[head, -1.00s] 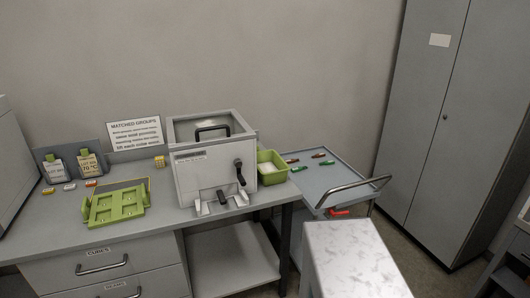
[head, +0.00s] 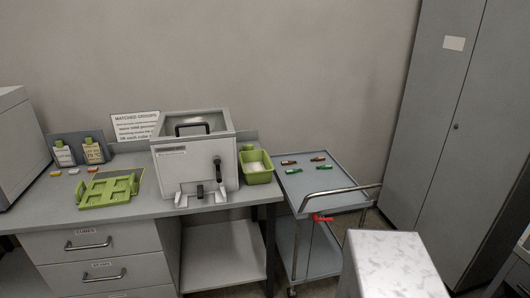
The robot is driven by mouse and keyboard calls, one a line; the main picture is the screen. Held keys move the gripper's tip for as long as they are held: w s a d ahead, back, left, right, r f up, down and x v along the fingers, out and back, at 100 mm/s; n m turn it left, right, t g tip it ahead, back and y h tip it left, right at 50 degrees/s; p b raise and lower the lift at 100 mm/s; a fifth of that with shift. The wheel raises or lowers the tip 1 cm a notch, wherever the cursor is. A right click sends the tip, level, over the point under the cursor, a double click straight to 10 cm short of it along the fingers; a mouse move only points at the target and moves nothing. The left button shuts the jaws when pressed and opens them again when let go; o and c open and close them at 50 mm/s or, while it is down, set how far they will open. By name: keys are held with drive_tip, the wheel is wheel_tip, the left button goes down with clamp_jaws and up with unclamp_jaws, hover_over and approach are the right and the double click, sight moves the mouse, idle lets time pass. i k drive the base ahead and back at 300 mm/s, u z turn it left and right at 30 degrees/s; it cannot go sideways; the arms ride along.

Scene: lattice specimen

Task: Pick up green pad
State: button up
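Several small coloured pieces lie on the grey top tray of the cart. A green piece (head: 294,170) lies at the front left and another green piece (head: 323,167) at the front right. Two reddish-brown pieces (head: 289,162) (head: 318,159) lie behind them. They are too small to tell which, if any, is the green pad. A flat green tray with recesses (head: 110,188) lies on the left of the counter. My gripper is not in view.
A grey lidded box (head: 193,170) and a green bin (head: 257,174) stand on the counter. The cart (head: 345,202) has a raised handle on its right and a red part (head: 322,218) at its front. A speckled pale block (head: 395,262) stands in the foreground. A tall cabinet (head: 440,120) is at right.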

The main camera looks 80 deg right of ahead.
sight(245, 147)
drive_tip(key=u, duration=0.1)
drive_tip(key=k, duration=0.85)
drive_tip(key=z, duration=2.45)
drive_tip(key=i, duration=1)
drive_tip(key=u, duration=0.05)
